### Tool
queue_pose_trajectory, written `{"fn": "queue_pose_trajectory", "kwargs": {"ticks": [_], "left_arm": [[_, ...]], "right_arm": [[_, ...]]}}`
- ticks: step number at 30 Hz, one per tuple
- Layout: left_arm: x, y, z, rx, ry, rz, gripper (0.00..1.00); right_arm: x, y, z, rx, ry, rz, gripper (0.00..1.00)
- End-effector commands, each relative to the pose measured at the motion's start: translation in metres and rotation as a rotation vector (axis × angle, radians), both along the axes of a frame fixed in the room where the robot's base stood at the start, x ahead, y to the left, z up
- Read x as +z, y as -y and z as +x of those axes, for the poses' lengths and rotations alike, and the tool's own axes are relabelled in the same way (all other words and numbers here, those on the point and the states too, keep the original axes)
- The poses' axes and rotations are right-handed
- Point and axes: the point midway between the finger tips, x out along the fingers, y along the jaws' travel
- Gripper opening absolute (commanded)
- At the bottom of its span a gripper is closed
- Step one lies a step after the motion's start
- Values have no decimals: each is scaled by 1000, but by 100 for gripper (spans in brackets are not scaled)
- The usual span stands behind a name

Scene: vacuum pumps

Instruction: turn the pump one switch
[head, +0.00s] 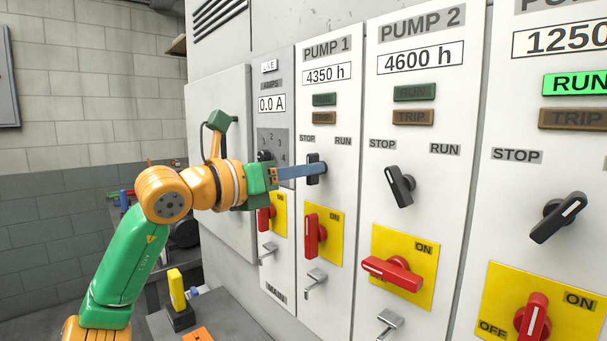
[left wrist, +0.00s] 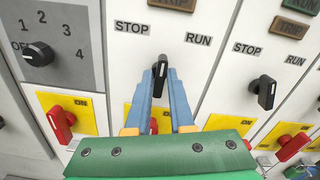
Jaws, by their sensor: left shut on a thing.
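The pump one switch (head: 316,160) is a black selector knob between the STOP and RUN labels under the PUMP 1 sign. Its handle looks about upright. It also shows in the left wrist view (left wrist: 161,66). My left gripper (head: 309,171) reaches it from the left, with its blue fingers pointing at the panel. In the left wrist view the fingers (left wrist: 160,80) lie on either side of the knob, shut on it. The fingers cover part of the knob. My right gripper is in neither view.
Below the switch is pump one's red isolator handle (head: 314,236) on a yellow plate. The pump two switch (head: 400,186) is to the right. The numbered amps selector (left wrist: 38,54) is to the left. Pump one's RUN lamp (head: 324,99) is dark. A grey bench (head: 235,318) stands below.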

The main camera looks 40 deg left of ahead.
Motion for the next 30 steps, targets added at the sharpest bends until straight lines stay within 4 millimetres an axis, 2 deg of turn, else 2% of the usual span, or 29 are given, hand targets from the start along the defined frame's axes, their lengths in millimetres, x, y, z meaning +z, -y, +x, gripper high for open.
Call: {"fn": "queue_pose_trajectory", "kwargs": {"ticks": [1, 3, 4, 6, 7, 19, 30], "left_arm": [[-1, 0, 0, -2, -14, -143, 0], [0, 0, 0, -1, -26, -278, 0], [0, 0, 0, -1, -25, -270, 23], [0, 0, 0, -1, -25, -267, 42], [0, 0, 0, -1, -25, -267, 48], [0, 0, -2, 0, -24, -264, 48], [-1, -2, -16, 0, -24, -262, 48]], "right_arm": [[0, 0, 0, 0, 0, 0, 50], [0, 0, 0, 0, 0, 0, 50], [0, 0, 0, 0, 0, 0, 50], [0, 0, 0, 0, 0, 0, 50], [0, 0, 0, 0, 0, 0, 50], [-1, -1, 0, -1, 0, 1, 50], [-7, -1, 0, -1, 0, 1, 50]]}}
